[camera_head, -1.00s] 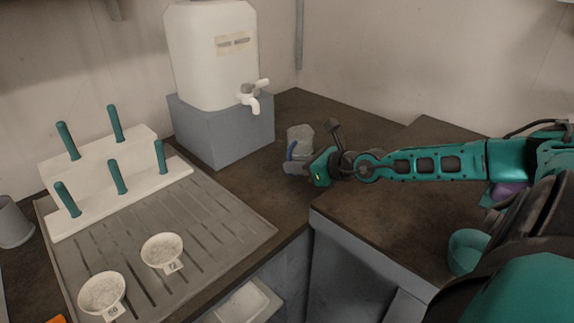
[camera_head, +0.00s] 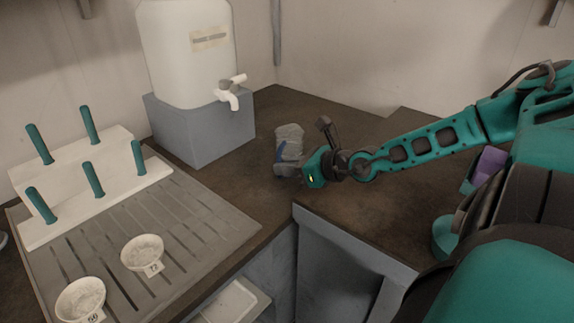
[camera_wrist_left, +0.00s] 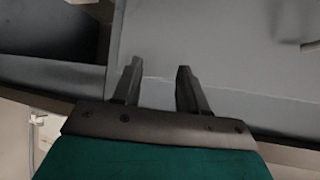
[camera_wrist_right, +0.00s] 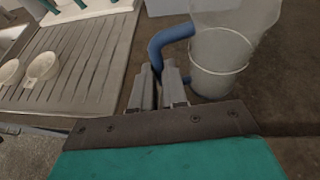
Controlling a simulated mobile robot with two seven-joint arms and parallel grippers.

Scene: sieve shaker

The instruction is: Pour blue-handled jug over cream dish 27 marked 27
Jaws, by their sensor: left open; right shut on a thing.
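A clear jug (camera_head: 290,138) with a blue handle (camera_head: 279,152) is at or just above the dark counter, right of the water dispenser; I cannot tell if it touches. My right gripper (camera_head: 307,166) is shut on the handle, and the jug (camera_wrist_right: 222,55) stands roughly upright in the right wrist view. Two cream dishes sit on the grey drainer: the right one (camera_head: 142,252) has a small tag that looks like 27 or 72, the front left one (camera_head: 80,299) a tag like 60. My left gripper (camera_wrist_left: 158,82) is open and empty, out of the head view.
A white dispenser (camera_head: 187,50) with a tap (camera_head: 231,92) stands on a grey block (camera_head: 203,132). A white rack (camera_head: 92,185) with teal pegs stands behind the dishes on the ribbed drainer (camera_head: 205,222). The counter right of the jug is mostly clear.

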